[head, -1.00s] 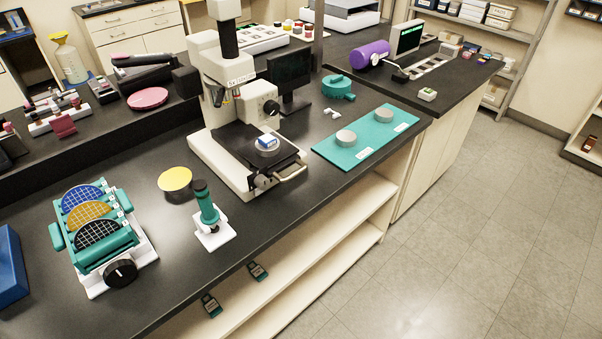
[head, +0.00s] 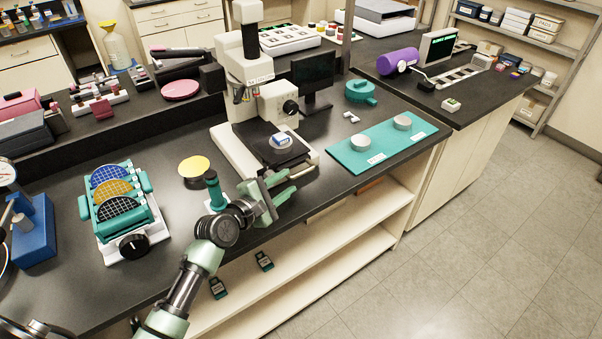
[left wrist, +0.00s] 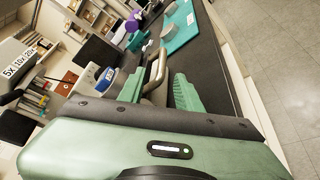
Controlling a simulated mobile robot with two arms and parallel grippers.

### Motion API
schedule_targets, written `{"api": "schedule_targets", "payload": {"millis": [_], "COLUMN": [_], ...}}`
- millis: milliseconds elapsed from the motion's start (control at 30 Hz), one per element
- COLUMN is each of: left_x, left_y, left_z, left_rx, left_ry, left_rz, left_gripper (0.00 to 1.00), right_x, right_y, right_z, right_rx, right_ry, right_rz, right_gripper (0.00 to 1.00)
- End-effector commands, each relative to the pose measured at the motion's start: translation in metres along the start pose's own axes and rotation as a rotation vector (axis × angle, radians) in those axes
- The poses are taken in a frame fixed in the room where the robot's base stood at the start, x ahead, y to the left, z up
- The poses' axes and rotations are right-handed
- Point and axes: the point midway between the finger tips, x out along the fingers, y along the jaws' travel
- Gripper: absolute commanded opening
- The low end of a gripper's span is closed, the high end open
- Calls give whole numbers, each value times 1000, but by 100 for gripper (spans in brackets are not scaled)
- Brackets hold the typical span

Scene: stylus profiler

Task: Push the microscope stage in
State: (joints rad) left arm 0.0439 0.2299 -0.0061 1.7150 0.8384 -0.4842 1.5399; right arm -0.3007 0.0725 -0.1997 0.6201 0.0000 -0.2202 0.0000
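The white microscope (head: 262,75) stands on the black bench. Its black stage (head: 272,157) sticks out at the front and carries a small round holder with a blue-and-white piece (head: 282,141). In the left wrist view this piece (left wrist: 104,78) is left of the fingers. The stage's metal handle (left wrist: 157,78) shows there between the two green fingertips. My right gripper is not in view.
A teal mat (head: 350,163) with two grey discs lies right of the microscope. Left of it are a yellow disc (head: 194,167), a teal-and-white hand tool (head: 213,188) and a wafer rack (head: 134,246). The bench's front edge runs beneath my left arm.

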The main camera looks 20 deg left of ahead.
Motion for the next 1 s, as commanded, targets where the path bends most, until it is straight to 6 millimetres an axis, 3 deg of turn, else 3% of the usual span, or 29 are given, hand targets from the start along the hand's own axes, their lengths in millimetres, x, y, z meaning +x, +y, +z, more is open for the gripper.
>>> {"api": "schedule_targets", "payload": {"millis": [400,833,933,967,1000], "left_x": [61,71,71,71,71], "left_y": [-1,-2,-2,-2,-2], "left_z": [1,1,1,1,1], "left_rx": [5,6,6,6,6], "left_ry": [0,0,0,0,0], "left_rz": [-3,-4,-4,-4,-4], "left_gripper": [34,34,6,0,0], "right_x": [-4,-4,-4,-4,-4], "right_y": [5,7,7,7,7], "right_z": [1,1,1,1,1], "right_rx": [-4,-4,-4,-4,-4], "right_ry": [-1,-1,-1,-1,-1], "right_rz": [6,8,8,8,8], "right_gripper": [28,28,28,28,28]}}
